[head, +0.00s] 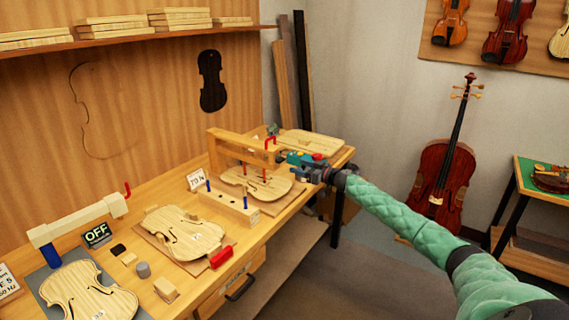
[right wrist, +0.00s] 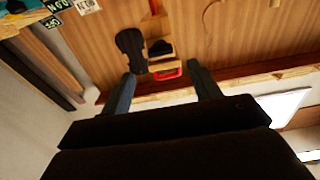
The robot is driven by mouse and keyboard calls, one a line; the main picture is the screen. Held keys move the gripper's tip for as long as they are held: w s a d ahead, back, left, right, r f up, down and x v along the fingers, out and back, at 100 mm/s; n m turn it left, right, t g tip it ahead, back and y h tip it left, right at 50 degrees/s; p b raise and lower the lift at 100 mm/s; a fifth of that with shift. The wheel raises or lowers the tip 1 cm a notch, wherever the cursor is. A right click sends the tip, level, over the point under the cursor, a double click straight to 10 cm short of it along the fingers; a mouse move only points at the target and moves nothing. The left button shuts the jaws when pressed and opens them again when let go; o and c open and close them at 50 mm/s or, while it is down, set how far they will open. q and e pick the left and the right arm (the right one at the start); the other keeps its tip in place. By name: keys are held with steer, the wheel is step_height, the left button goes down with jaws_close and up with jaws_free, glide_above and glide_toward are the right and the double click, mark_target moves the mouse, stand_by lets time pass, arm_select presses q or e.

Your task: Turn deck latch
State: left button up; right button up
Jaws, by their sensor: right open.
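My right gripper (head: 290,166) reaches in from the right at the far end of the bench, beside a wooden frame (head: 238,146) over a violin plate (head: 258,182). In the right wrist view its two fingers (right wrist: 160,88) are spread apart with nothing held between them. A red handle (right wrist: 168,73) on a pale wooden block shows beyond the fingertips, apart from them. In the head view a red bent lever (head: 270,141) stands at the frame's end. Which red part is the deck latch I cannot tell. My left gripper is not in view.
A violin plate on a board (head: 184,232) lies mid-bench, with a red block (head: 221,257) at its front. An "OFF" sign (head: 97,234) and another plate (head: 90,292) are at the left. A wooden block with blue pins (head: 230,208) stands between. A cello (head: 441,180) leans at the wall.

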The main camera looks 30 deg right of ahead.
mark_target(283, 161)
arm_select(q)
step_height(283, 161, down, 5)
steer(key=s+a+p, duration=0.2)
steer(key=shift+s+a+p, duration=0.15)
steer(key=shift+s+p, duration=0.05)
steer(key=shift+p, duration=0.15)
arm_select(e)
steer(key=shift+x, duration=3.85)
steer(key=c, duration=1)
